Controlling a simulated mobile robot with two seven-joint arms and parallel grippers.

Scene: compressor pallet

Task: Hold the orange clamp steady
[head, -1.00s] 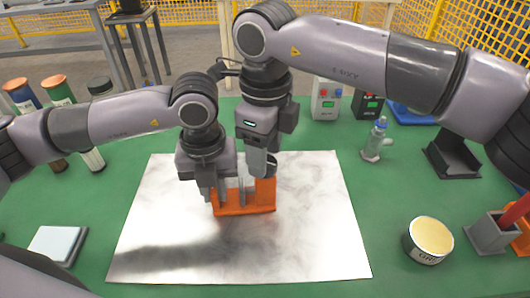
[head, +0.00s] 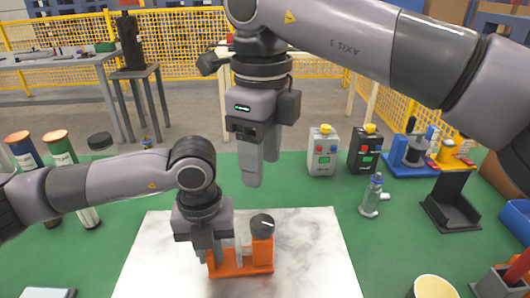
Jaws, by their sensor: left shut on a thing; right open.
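The orange clamp (head: 256,264) stands on a white marble-look plate (head: 318,268), with a black round knob at its upper right and a pale upright piece in its middle. My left gripper (head: 217,252) comes down at the clamp's left end and is shut on it; its fingertips are partly hidden. My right gripper (head: 261,172) hangs above and behind the clamp, apart from it, open and empty.
A small grey-blue bottle (head: 373,196) and a dark stand (head: 448,200) are to the right. Several capped canisters stand at the left.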

